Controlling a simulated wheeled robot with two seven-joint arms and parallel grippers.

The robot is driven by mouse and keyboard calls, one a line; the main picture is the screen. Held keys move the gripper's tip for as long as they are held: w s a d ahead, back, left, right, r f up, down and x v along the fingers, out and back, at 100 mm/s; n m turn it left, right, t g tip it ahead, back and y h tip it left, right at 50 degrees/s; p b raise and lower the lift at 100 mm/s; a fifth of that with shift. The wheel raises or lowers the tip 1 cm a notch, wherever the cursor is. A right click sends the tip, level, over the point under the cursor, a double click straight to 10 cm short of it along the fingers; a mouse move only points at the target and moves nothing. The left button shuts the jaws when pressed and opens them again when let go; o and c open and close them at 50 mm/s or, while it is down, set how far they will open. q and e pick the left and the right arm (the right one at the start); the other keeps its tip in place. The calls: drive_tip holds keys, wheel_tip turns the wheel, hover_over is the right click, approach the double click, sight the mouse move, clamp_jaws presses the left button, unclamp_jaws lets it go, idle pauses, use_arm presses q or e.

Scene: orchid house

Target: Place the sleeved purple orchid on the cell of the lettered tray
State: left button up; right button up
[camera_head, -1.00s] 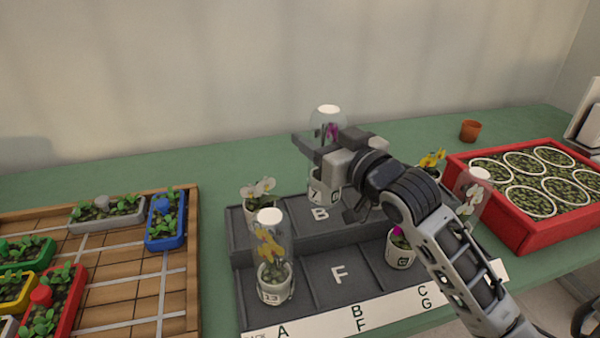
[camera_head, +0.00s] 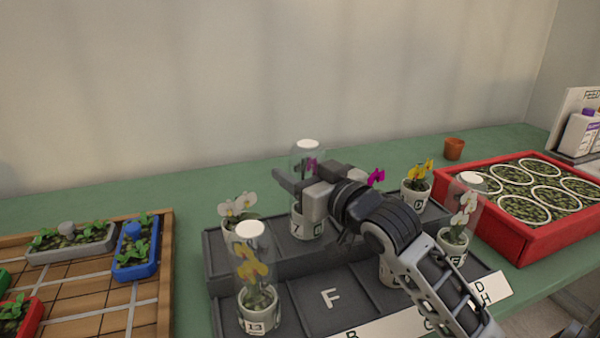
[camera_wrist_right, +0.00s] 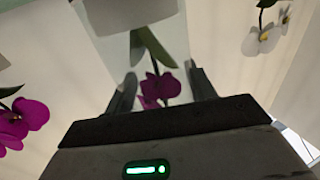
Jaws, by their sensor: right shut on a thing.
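The sleeved purple orchid (camera_head: 308,222) stands upright in a pale pot marked 7, inside a clear sleeve with a white top. My right gripper (camera_head: 301,186) is shut around the sleeve. In the right wrist view the purple bloom (camera_wrist_right: 158,87) shows between the fingers. The pot is at the back-row cell B of the dark lettered tray (camera_head: 232,262) and covers its letter. I cannot tell whether it touches the tray floor. The front cell F (camera_head: 331,298) is empty. My left gripper is not in view.
A sleeved yellow orchid (camera_head: 257,308) stands front left, a white orchid (camera_head: 240,226) behind it. A yellow orchid (camera_head: 416,194) and sleeved white orchid (camera_head: 453,246) stand at the right. A red crate (camera_head: 520,240) lies beyond. My arm hides part of the tray.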

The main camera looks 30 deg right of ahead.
drive_tip(key=o, duration=1.4)
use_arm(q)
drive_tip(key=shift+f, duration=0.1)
use_arm(e)
drive_tip(key=shift+r, duration=0.1)
use_arm(q)
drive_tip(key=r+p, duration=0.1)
drive_tip(key=p, duration=0.2)
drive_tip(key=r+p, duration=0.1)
drive_tip(key=p, duration=0.2)
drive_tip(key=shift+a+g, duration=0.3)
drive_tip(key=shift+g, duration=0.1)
use_arm(e)
drive_tip(key=s, duration=0.8)
drive_tip(key=s+d, duration=0.1)
drive_tip(key=s, duration=0.3)
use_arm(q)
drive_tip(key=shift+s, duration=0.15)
